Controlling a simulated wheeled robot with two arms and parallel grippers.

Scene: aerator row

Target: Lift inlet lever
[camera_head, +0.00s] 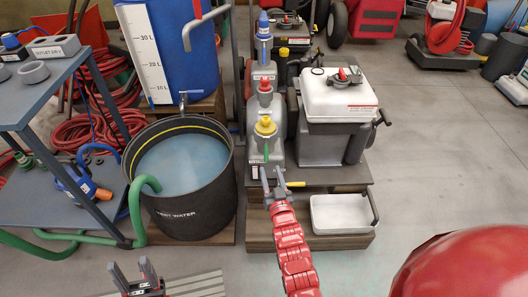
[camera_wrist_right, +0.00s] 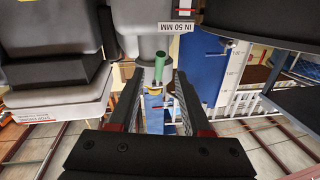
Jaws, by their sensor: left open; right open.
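A short green lever (camera_head: 266,151) stands at the front of the grey pump body (camera_head: 280,152), below a yellow cap (camera_head: 265,127). My right gripper (camera_head: 272,174) is open just in front of it. In the right wrist view the green lever (camera_wrist_right: 160,66) shows between the two open fingers (camera_wrist_right: 153,97), beside a label reading "IN 50 MM" (camera_wrist_right: 175,27). I cannot tell whether the fingers touch it. A yellow-ended handle (camera_head: 295,184) is just right of the right gripper. My left gripper (camera_head: 141,271) is open and empty, low at the left, far from the pump.
A white-topped machine (camera_head: 337,98) stands right of the pump. A white tray (camera_head: 341,222) sits below it. The floor at right (camera_head: 440,160) is clear.

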